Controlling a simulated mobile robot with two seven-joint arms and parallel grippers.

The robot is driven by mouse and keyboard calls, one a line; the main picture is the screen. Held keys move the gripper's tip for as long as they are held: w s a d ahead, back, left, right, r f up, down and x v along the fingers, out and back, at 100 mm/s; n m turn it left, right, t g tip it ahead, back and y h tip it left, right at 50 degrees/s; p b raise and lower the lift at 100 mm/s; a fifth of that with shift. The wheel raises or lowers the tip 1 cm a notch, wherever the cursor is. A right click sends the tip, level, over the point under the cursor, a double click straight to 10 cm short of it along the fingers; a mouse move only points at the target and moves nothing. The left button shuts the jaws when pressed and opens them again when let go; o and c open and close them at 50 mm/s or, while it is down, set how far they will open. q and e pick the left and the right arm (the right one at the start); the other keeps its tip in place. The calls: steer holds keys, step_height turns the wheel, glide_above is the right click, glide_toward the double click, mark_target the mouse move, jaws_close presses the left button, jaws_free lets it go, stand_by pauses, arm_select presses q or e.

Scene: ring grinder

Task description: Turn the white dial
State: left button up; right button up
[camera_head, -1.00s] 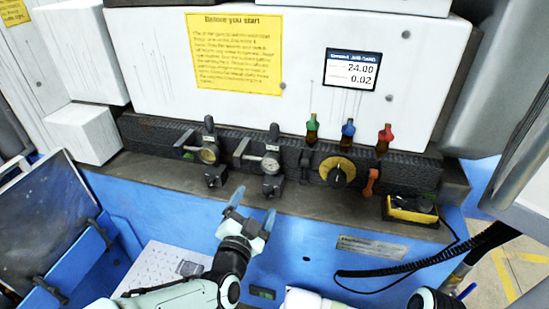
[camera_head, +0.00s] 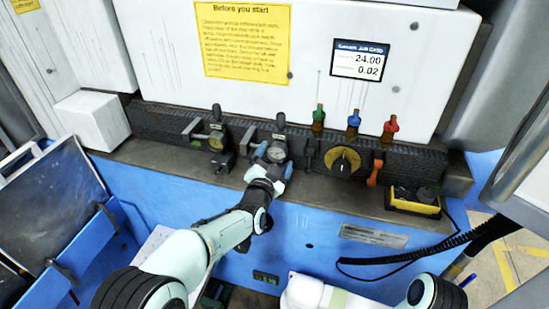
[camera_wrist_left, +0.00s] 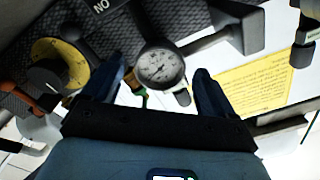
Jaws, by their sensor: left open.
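The white dial (camera_head: 277,152) is a small round white-faced gauge on the dark rail, with a black stem above it. It also shows in the left wrist view (camera_wrist_left: 158,68), with dark markings on its face. My left gripper (camera_head: 274,161) is open right in front of it. In the left wrist view, the blue fingers (camera_wrist_left: 157,82) stand to either side of the dial with gaps between, not gripping it. In the head view the gripper hides the space just below the dial. My right gripper is not in view.
A yellow-faced gauge (camera_head: 216,141) sits left of the dial. A yellow knob (camera_head: 343,161) with a black handle, an orange lever (camera_head: 374,173) and green, blue and red valves (camera_head: 318,119) are to its right. A yellow box (camera_head: 414,207) with a coiled cable stands farther right.

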arm_select(q)
steer(key=shift+w, duration=0.1)
steer(key=c, duration=1.1)
steer(key=shift+m, duration=0.3)
steer(key=m, duration=0.2)
steer(key=shift+d+m+b, duration=0.1)
steer(key=shift+m+b, duration=0.2)
steer(key=shift+b, duration=0.05)
steer(key=m, duration=0.3)
steer(key=shift+m, duration=0.4)
steer(key=m+b, duration=0.1)
steer(key=m, duration=0.5)
steer(key=shift+f, duration=0.1)
steer(key=shift+m, duration=0.4)
